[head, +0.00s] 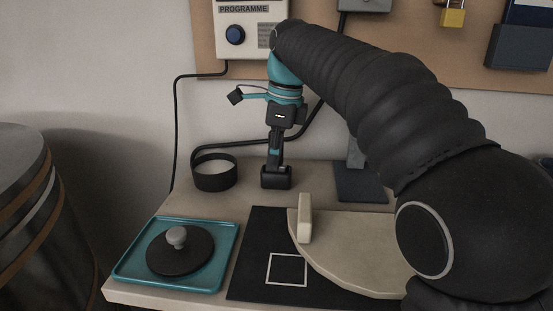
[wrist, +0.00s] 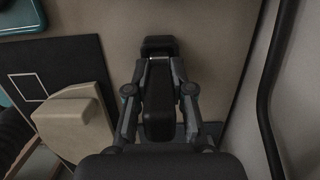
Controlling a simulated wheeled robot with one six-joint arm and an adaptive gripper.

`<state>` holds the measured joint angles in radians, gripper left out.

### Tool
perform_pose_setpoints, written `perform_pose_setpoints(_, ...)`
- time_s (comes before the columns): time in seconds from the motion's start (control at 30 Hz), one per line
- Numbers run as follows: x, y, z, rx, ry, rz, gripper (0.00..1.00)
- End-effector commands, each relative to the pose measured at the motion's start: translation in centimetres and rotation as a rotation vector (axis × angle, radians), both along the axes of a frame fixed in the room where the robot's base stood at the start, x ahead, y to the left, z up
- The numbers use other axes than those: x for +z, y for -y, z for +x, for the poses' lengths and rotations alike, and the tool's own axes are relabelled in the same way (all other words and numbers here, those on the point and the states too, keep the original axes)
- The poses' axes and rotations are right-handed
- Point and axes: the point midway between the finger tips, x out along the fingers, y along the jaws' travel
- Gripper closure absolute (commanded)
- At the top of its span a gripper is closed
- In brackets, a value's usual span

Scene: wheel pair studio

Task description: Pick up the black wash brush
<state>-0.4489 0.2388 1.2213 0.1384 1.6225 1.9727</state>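The black wash brush (head: 276,179) stands on the pale worktop near the wall, its dark block-shaped end down. In the wrist view its dark end (wrist: 159,44) shows just past the fingertips. My gripper (head: 275,152) points straight down over it. In the wrist view the two fingers of my gripper (wrist: 162,68) lie left and right of a dark upright part in line with the brush. The fingertips are close to this part, but dark on dark hides whether they touch it.
A black ring holder (head: 215,175) stands left of the brush. A teal tray (head: 135,273) with a dark knobbed disc (head: 180,252) is front left. A black mat (head: 248,275) and a pale half-round board with an upright block (head: 304,218) lie in front. A control box (head: 236,12) hangs behind.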

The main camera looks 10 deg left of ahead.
Motion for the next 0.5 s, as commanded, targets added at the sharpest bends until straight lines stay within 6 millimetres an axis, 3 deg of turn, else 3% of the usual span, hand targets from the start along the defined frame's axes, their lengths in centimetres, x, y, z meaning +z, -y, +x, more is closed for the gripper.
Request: perform_pose_setpoints(0.5, 0.64, -0.01, 0.04, 0.0, 0.0, 0.0, 1.0)
